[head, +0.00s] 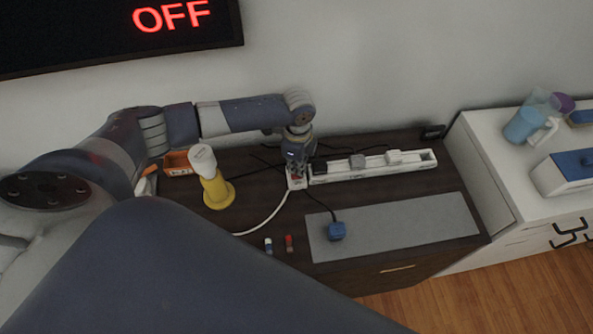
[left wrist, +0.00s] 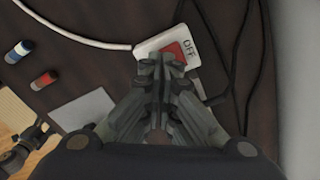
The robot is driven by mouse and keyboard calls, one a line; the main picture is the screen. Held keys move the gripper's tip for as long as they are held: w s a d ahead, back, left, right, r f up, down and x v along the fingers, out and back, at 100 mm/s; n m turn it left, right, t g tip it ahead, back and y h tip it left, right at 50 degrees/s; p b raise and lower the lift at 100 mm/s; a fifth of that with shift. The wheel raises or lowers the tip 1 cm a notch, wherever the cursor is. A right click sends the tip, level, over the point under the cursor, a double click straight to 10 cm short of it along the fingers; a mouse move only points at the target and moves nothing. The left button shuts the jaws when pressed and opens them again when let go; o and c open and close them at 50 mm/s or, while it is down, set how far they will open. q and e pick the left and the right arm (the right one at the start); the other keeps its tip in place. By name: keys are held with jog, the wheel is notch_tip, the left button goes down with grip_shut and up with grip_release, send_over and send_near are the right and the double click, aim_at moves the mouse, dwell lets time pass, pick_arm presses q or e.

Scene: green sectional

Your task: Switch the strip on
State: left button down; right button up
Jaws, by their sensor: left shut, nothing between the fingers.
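The white power strip (head: 420,163) lies along the back of the dark cabinet top, with plugs in it. Its left end, with a red switch (left wrist: 176,50) and the word OFF, shows in the left wrist view. My left gripper (head: 297,176) points down at this end and partly hides it in the head view. In the left wrist view its fingertips (left wrist: 165,62) are together and empty, at the switch's near edge; I cannot tell whether they touch it. The wall screen (head: 172,16) reads OFF in red.
A yellow-based object with a white top (head: 214,188) and an orange box (head: 178,165) stand left of my left gripper. Red (head: 289,243) and blue (head: 268,245) small items lie near the front edge.

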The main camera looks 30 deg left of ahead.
pick_arm(q)
jog(key=shift+f, duration=0.5)
dwell(0.4)
jog(key=shift+f+b, duration=0.6)
jog(key=shift+f, duration=0.05)
dwell(0.4)
jog(key=shift+s, duration=0.1)
notch_tip(320, 180, up, 2)
jog(key=p, duration=0.2)
jog(key=shift+r+p, duration=0.15)
jog(key=shift+p, duration=0.15)
notch_tip(320, 180, up, 5)
jog(key=p, duration=0.5)
jog(key=shift+f, duration=0.2)
